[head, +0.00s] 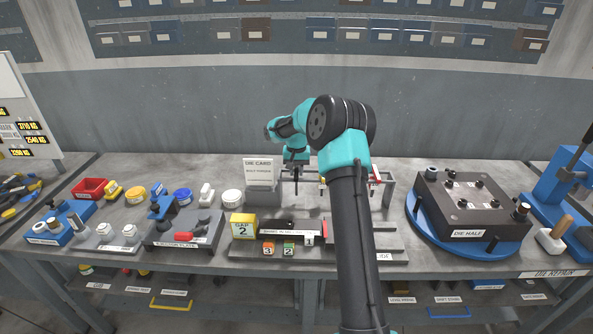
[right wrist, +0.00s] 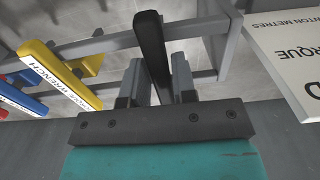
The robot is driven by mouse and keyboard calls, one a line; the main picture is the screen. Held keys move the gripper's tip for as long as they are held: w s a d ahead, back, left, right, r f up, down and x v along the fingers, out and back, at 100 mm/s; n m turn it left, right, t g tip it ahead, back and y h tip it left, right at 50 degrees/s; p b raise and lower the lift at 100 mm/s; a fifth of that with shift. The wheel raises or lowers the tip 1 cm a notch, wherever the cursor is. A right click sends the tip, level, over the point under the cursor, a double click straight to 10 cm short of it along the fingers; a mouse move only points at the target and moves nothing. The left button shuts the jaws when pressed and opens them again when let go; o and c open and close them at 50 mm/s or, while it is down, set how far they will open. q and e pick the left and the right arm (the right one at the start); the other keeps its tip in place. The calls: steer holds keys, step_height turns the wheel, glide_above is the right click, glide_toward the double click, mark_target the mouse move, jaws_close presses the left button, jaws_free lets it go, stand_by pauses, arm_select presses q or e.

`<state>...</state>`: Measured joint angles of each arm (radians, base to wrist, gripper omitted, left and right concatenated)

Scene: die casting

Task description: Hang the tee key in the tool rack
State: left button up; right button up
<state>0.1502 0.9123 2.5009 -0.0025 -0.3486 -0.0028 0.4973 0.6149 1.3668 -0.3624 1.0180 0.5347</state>
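The tool rack (head: 388,196) is a grey frame at the back middle of the bench. My right gripper (head: 291,171) is at its left end in the head view. In the right wrist view, a black bar with a rounded end, which looks like the tee key's handle (right wrist: 150,38), runs between the two fingers of the gripper (right wrist: 160,72). It fills most of the gap, and the fingers appear shut on it. The bar lies across the grey rack rail (right wrist: 200,27). The key's lower part is hidden. My left gripper is not in view.
The die half (head: 465,205) stands at right.

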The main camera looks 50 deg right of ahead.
steer(key=o, duration=0.4)
step_height(320, 180, up, 18)
steer(key=shift+f, duration=0.25)
stand_by(0.4)
stand_by(0.3)
